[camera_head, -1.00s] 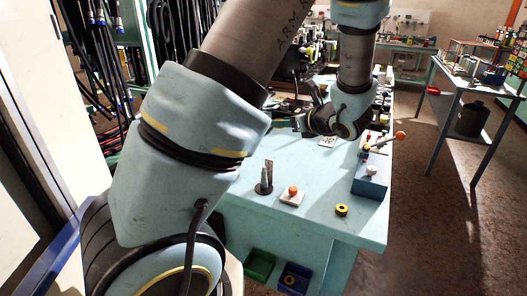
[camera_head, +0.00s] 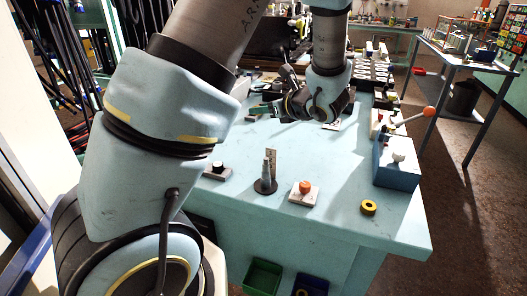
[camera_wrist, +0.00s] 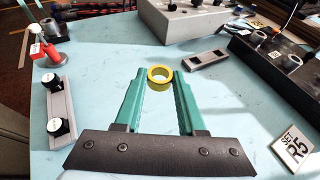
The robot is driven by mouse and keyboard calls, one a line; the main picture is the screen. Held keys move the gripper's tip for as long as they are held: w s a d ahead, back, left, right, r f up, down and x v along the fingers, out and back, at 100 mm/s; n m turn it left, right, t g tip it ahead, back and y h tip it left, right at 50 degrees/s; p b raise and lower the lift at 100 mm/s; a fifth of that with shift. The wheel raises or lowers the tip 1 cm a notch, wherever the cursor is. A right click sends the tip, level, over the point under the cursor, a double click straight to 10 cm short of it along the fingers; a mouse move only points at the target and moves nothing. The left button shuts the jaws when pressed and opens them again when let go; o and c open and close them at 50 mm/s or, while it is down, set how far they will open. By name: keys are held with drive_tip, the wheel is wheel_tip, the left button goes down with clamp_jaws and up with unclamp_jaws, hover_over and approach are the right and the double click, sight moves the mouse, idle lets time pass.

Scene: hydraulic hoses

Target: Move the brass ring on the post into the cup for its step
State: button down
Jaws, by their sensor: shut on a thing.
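My gripper (camera_wrist: 160,80) has two green fingers, shut on a brass-yellow ring (camera_wrist: 160,86) at their tips in the wrist view. The ring's open top shows, and it appears clear of the bench, though the height is hard to judge. In the head view my gripper (camera_head: 262,108) is over the far part of the bench, its ring too small to make out. A grey stepped post (camera_head: 266,178) stands on a dark round base near the front, with no ring visible on it. I cannot tell which thing is the cup for the step.
The pale blue bench (camera_head: 330,220) holds an orange-knobbed block (camera_head: 304,196), a yellow ring with a dark centre (camera_head: 369,207) and a blue lever box (camera_head: 396,165). A SET R5 card (camera_wrist: 293,150), grey tray (camera_wrist: 206,58) and black block (camera_wrist: 275,65) lie near my gripper.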

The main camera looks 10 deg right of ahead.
sight(262, 148)
drive_tip(key=shift+w+f+p, duration=0.15)
drive_tip(key=shift+f+p, duration=0.9)
drive_tip(key=shift+f, duration=4.25)
drive_tip(key=shift+f, duration=0.15)
drive_tip(key=c, duration=0.5)
unclamp_jaws()
